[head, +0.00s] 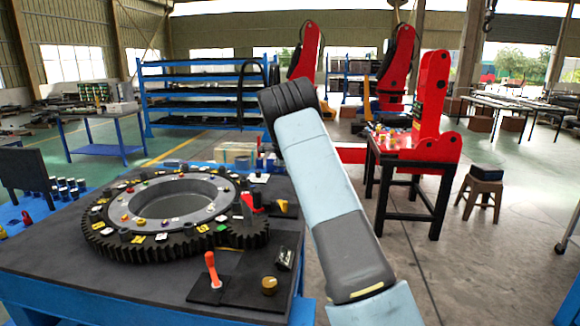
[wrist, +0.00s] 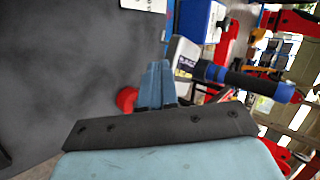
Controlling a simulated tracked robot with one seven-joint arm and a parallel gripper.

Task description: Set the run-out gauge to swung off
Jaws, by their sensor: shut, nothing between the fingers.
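A dark toothed ring (head: 110,245) lies on the workbench, with small coloured parts and yellow tags around its top. A small grey upright piece with a red part (head: 253,204) stands at the ring's right edge; it may be the run-out gauge, but its setting cannot be read. An orange-handled lever (head: 212,268) stands upright on a dark plate in front. My gripper (wrist: 155,66) is shut and empty in the wrist view, its blue fingers together. A red round part (wrist: 127,99) shows just left of the fingers; I cannot tell whether they touch. My gripper is not visible in the head view.
In the wrist view, a blue-and-black-handled tool (wrist: 250,81) lies close right of my fingers. A black table with red parts (head: 408,158) stands right, across open floor.

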